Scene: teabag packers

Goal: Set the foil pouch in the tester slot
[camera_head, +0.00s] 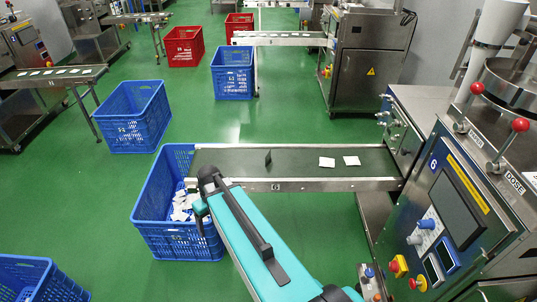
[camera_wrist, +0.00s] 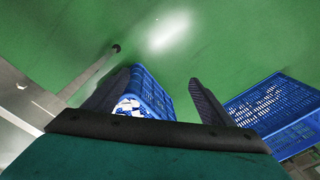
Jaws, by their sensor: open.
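Two small white pouches, one (camera_head: 327,162) and another (camera_head: 351,161), lie flat and apart on the conveyor belt (camera_head: 225,160). I cannot tell whether either is the foil pouch. No tester slot can be made out. My gripper (camera_wrist: 160,77) is open in the wrist view, its two dark fingers apart with nothing gripped. Between and beyond them shows a blue crate (camera_wrist: 158,92) with white pouches in it. In the head view my teal arm reaches up from the bottom to the crate at the belt's left end; its fingers cannot be made out there.
The blue crate (camera_head: 150,205) at the belt's end holds white pouches. A small dark upright plate (camera_head: 268,157) stands on the belt. A machine with a control panel (camera_head: 458,208) is at right. Other crates (camera_head: 133,112) stand on the green floor, which is open between them.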

